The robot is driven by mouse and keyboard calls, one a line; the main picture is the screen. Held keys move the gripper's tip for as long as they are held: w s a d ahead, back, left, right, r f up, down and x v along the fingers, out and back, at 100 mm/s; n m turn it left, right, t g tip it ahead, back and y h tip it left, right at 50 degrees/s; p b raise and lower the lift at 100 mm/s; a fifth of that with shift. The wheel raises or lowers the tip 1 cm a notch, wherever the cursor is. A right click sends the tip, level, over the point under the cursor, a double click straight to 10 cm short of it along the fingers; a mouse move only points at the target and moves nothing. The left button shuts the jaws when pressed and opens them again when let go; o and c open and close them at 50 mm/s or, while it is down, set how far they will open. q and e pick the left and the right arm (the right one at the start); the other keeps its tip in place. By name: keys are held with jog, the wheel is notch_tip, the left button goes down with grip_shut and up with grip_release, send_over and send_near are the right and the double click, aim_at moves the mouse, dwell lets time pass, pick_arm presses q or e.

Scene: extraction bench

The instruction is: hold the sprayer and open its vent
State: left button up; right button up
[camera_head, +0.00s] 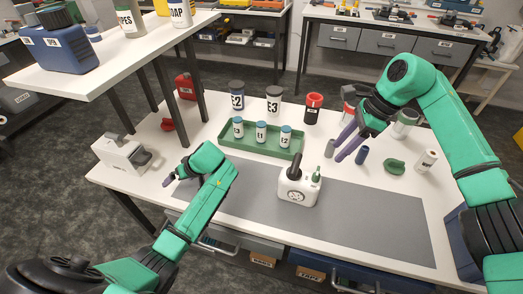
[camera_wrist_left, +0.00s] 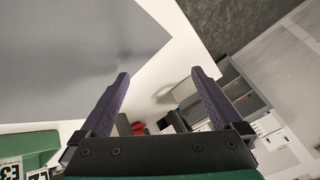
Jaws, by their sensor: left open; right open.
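The sprayer (camera_head: 296,190) is a white bottle with a black pump handle and a small green part on its right shoulder. It stands upright on the grey mat (camera_head: 370,215); I cannot tell which part is its vent. My left gripper (camera_head: 170,181) is left of the sprayer and well apart from it, over the left part of the bench. In the left wrist view its two purple fingers (camera_wrist_left: 161,76) are spread with nothing between them. My right gripper (camera_head: 345,145) is behind and right of the sprayer, above the bench, open and empty.
A green tray (camera_head: 230,143) with several small blue-capped bottles stands behind the sprayer, with larger jars beyond. A white machine (camera_head: 123,154) stands at the left. A green dish (camera_head: 394,167) and a white bottle (camera_head: 426,161) are at the right. The front mat is mostly clear.

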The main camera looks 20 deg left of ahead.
pick_arm(q)
jog(key=w+d+n+h, duration=0.1)
jog(key=w+d, duration=0.1)
jog(key=d, duration=0.1)
jog(key=w+d+r+n+t+h, duration=0.1)
jog(key=w+d, duration=0.1)
jog(key=d, duration=0.2)
jog(key=w+d+r+h, duration=0.1)
jog(key=w+d, duration=0.2)
jog(key=shift+d+r+n+h, duration=0.1)
jog(key=shift+d+n+h, duration=0.2)
jog(key=shift+n+h, duration=0.1)
jog(key=w+d+r+n+h, duration=0.1)
jog(key=w+d+r, duration=0.1)
jog(key=d, duration=0.4)
jog(key=n+g+h, duration=0.1)
jog(key=n+h, duration=0.2)
send_near(281, 183)
jog(key=w, duration=0.3)
jog(key=shift+w+a+f, duration=0.25)
jog(key=shift+w+a, duration=0.05)
jog(key=shift+a, duration=0.05)
jog(key=shift+s+f, duration=0.1)
jog(key=shift+f, duration=0.2)
notch_tip(281, 183, down, 14)
jog(key=shift+r, duration=0.1)
jog(key=c, duration=1.5)
